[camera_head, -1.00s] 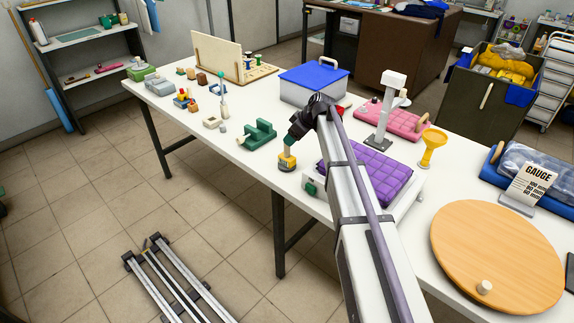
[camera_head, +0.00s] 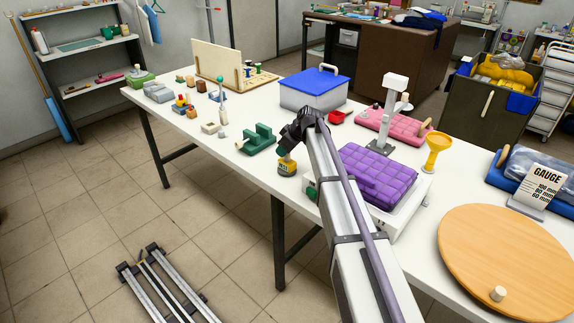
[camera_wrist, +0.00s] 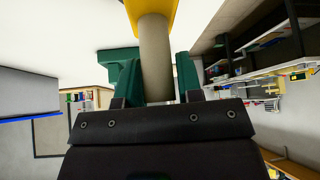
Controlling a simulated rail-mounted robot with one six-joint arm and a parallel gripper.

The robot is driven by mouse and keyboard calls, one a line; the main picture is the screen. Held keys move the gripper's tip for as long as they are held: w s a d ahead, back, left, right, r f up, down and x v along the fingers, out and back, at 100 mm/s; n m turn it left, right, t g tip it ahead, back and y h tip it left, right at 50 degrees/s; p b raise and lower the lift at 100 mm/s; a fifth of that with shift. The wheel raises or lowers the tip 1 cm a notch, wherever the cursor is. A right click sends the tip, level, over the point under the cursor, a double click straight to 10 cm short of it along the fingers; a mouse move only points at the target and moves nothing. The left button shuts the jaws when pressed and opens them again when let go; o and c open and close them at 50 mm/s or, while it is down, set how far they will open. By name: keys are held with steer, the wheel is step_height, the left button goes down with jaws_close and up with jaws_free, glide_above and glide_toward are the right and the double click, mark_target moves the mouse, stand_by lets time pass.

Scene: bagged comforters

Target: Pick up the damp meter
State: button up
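The damp meter (camera_head: 287,167) is a small yellow device with a dark face and a pale round handle, near the table's front edge. In the wrist view its pale handle (camera_wrist: 155,60) stands between my green fingers, with part of the yellow body at the top. My gripper (camera_head: 285,152) is directly above the meter in the head view. In the wrist view my gripper (camera_wrist: 157,82) has a finger against each side of the handle and appears shut on it. The head view does not clearly show whether the meter's underside touches the table.
A green cradle (camera_head: 258,139) is close to the left of the meter. A white tray (camera_head: 400,220) with a purple quilted pad (camera_head: 378,175) is close to the right. A blue-lidded box (camera_head: 314,90) stands behind, and a yellow funnel (camera_head: 438,150) is farther right.

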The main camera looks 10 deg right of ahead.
jaws_close()
